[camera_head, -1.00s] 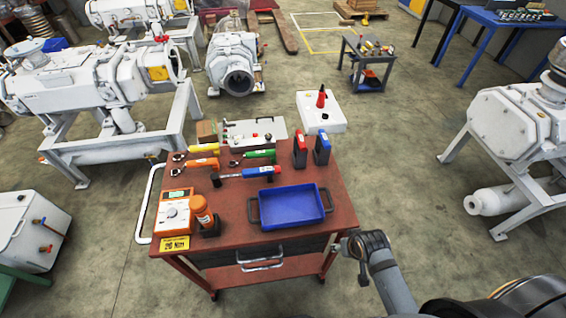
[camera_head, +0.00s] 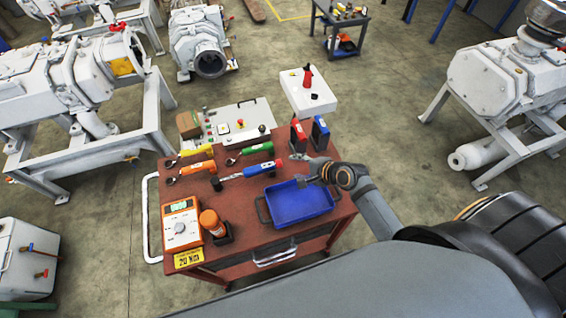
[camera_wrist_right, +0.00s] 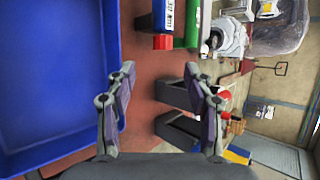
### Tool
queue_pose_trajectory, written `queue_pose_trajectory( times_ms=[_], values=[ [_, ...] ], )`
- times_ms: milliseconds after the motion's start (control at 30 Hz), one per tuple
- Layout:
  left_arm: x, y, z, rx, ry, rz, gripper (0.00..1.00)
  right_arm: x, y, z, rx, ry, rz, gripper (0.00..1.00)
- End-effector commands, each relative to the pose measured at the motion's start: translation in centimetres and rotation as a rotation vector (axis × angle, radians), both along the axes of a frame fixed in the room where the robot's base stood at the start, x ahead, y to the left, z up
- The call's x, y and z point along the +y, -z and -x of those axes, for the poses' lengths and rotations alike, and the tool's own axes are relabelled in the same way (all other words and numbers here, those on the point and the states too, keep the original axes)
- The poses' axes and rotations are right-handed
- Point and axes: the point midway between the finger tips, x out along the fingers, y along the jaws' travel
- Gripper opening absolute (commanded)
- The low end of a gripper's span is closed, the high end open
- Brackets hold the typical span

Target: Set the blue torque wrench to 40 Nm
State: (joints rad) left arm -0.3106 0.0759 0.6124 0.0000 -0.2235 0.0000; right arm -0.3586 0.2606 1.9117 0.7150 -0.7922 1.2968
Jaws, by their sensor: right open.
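The blue torque wrench (camera_head: 262,169) lies on the red cart top (camera_head: 240,202), behind the blue tray. Its handle points right and its head lies left. In the right wrist view, its blue handle (camera_wrist_right: 168,14) with a red end shows at the top, beyond my fingertips. My right gripper (camera_head: 302,170) is open and empty over the tray's back right side. In the right wrist view, its fingers (camera_wrist_right: 160,78) stand apart, with cart top between them. An orange device (camera_head: 180,224) with a dial and green display stands at the cart's left. My left gripper is not in view.
The blue tray (camera_head: 276,214) is empty. A green wrench (camera_head: 258,148), orange wrench (camera_head: 197,168) and yellow wrench (camera_head: 196,151) lie around the blue one. An orange bottle-shaped tool (camera_head: 212,222) stands beside the device.

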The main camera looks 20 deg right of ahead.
Motion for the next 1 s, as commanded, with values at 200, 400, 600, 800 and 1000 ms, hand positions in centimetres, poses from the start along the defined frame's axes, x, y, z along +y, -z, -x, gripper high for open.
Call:
queue_pose_trajectory(
  times_ms=[200,400,600,800,1000],
  values=[
    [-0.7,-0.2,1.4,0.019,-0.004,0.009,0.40,1.9,2.8,-3.3,-0.003,0.002,-0.002,0.53],
    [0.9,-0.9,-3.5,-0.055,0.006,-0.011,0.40,2.7,4.5,-4.8,-0.002,0.001,0.001,0.53],
    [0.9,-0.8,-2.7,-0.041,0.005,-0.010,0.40,2.9,4.8,-5.1,-0.003,-0.001,0.002,0.53],
    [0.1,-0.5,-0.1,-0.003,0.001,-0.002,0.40,2.9,4.8,-5.1,-0.002,-0.001,0.002,0.42],
    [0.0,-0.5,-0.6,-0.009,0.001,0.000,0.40,2.9,4.8,-5.1,-0.002,-0.001,0.002,0.15]
  ],
)
